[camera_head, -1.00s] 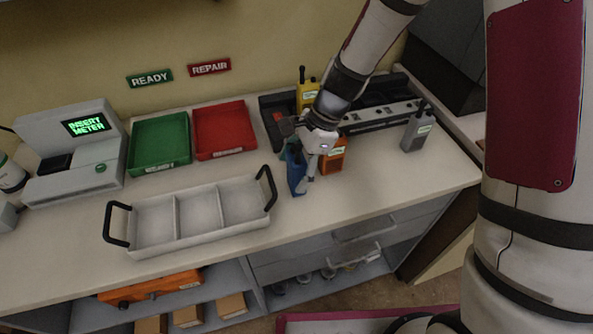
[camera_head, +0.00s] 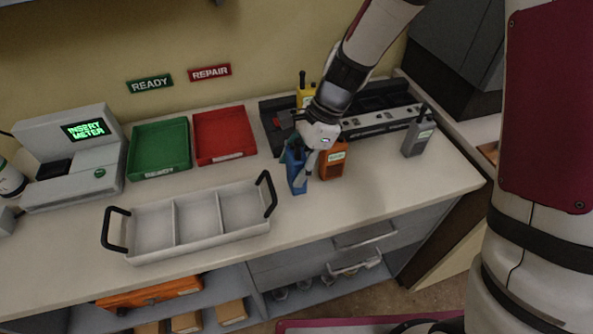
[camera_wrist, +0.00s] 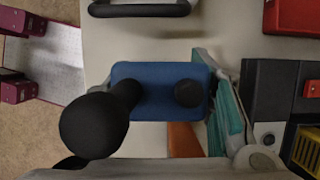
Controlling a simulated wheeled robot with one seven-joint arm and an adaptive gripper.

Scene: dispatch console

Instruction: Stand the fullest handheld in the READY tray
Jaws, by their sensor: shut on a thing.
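My gripper (camera_head: 304,160) is shut on a blue handheld (camera_head: 297,178), which is upright near the front of the counter; I cannot tell if its base touches the counter. In the wrist view the blue handheld (camera_wrist: 160,92) is seen from above with its black antenna and knob. An orange handheld (camera_head: 333,163) stands close on its right. A grey handheld (camera_head: 417,137) stands farther right. A yellow handheld (camera_head: 306,96) is at the back, partly hidden by my arm. The green READY tray (camera_head: 159,175) is at the back left and empty. The handhelds' charge levels cannot be read.
The red tray (camera_head: 226,157) under the REPAIR sign (camera_head: 210,72) is empty. A meter station (camera_head: 75,191) reading "INSERT METER" is at the left. A white three-part carrier (camera_head: 190,244) with black handles lies in front of the trays. A dark charger bank (camera_head: 375,123) runs along the back.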

